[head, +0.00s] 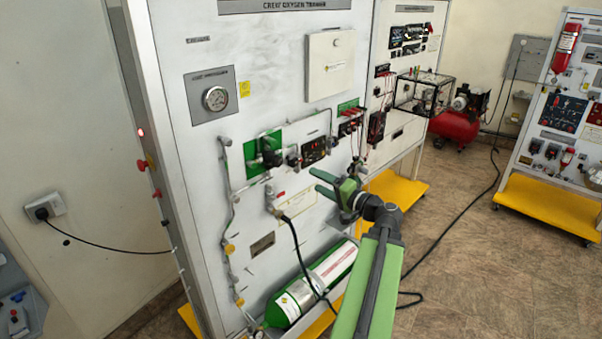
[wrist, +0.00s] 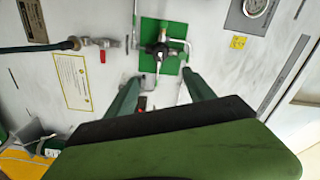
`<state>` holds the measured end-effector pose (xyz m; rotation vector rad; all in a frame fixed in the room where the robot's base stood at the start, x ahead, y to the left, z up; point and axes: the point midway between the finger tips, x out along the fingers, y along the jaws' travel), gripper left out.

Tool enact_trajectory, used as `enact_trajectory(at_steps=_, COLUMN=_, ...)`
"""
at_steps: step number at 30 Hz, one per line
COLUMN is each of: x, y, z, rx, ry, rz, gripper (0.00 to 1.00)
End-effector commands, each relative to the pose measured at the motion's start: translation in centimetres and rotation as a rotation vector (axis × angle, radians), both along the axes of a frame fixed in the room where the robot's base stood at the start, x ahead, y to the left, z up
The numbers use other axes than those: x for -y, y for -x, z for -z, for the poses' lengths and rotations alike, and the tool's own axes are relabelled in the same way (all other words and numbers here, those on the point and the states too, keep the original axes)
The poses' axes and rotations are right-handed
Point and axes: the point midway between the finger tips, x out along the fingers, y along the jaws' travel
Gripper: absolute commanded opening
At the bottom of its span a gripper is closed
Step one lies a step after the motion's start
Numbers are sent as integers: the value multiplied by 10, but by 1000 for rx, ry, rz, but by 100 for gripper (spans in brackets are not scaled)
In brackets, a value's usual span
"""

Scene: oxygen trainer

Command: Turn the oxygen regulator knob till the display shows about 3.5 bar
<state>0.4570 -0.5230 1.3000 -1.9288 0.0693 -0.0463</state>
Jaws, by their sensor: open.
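The oxygen regulator knob is a dark fitting (head: 270,157) on a green plate (head: 250,149) at the middle of the white trainer panel. It also shows in the wrist view (wrist: 160,50), at the top centre, with pipes joining it. The display (head: 315,149) is a small dark box with red marks, right of the knob; its reading is too small to tell. My gripper (head: 322,184) is open and empty in front of the panel, below and right of the knob. In the wrist view its two fingers (wrist: 161,82) point towards the green plate, apart from the knob.
A round gauge (head: 215,98) sits at the panel's upper left. A red-handled valve (wrist: 102,56) with a hose is beside the plate. A green and white cylinder (head: 312,285) lies at the panel's foot. A black cable (head: 298,245) hangs from the panel. Floor at the right is mostly clear.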

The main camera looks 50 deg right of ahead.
Motion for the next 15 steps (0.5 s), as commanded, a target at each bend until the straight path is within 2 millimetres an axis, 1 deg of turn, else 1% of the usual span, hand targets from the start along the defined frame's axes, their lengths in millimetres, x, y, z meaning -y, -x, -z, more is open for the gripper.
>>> enact_trajectory(at_steps=3, x=0, y=0, z=0, rx=-29, ry=401, rz=2, gripper=62)
enact_trajectory(at_steps=5, x=-1, y=0, z=-1, rx=-44, ry=619, rz=1, gripper=62)
enact_trajectory(at_steps=6, x=-1, y=0, z=-1, rx=-55, ry=756, rz=3, gripper=62)
enact_trajectory(at_steps=9, x=-2, y=0, z=-2, rx=-75, ry=1050, rz=2, gripper=62)
enact_trajectory(at_steps=12, x=-3, y=0, z=-2, rx=-90, ry=1248, rz=2, gripper=62)
enact_trajectory(at_steps=15, x=-4, y=-1, z=-3, rx=-96, ry=1343, rz=2, gripper=62)
